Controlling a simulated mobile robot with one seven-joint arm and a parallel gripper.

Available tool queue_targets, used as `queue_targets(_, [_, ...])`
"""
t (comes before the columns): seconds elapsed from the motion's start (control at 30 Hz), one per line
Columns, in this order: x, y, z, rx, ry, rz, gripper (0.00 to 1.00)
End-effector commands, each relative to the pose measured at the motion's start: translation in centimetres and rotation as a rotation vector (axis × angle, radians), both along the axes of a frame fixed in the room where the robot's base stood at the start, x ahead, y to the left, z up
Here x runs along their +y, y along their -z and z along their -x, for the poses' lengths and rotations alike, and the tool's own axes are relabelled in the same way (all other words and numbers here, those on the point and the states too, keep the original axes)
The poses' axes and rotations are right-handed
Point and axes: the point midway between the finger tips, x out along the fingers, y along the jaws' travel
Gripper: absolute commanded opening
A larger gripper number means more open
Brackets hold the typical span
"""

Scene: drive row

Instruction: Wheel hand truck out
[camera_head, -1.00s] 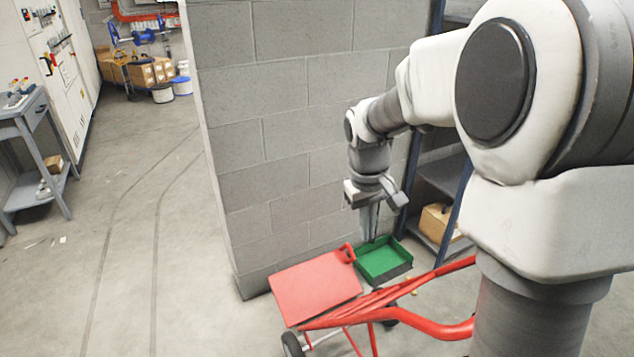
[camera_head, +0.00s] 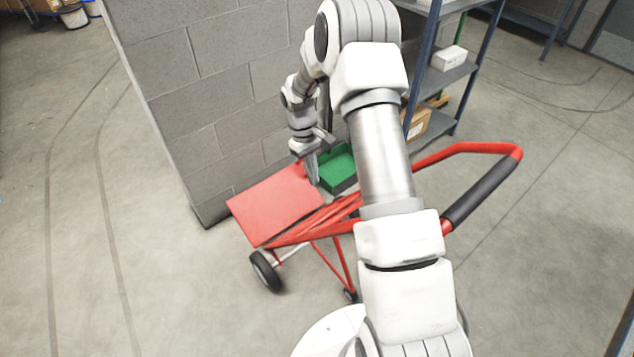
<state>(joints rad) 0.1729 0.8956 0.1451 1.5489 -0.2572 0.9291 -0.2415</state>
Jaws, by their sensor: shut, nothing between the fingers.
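The red hand truck (camera_head: 275,206) stands on the floor in front of a block wall, its flat red plate toward the wall end. Its black wheel (camera_head: 266,271) rests on the floor at the front left. Its red tube handle with a black grip (camera_head: 481,192) reaches out to the right. My gripper (camera_head: 315,180) points down just above the right edge of the red plate, shut and empty. Whether it touches the plate I cannot tell. My arm hides the middle of the frame.
A green bin (camera_head: 338,170) sits just behind the plate, by the grey block wall (camera_head: 195,110). A shelf rack (camera_head: 432,75) with boxes stands behind the truck. Open floor (camera_head: 90,200) lies to the left and more at the right.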

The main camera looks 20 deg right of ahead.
Motion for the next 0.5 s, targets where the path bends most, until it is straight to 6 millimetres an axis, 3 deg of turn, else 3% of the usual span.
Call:
queue_targets(0.37, [-0.7,8.1,1.9,0.006,0.003,-0.001,0.0])
queue_targets(0.5, [-1.3,8.5,3.6,0.002,0.002,0.0,0.0])
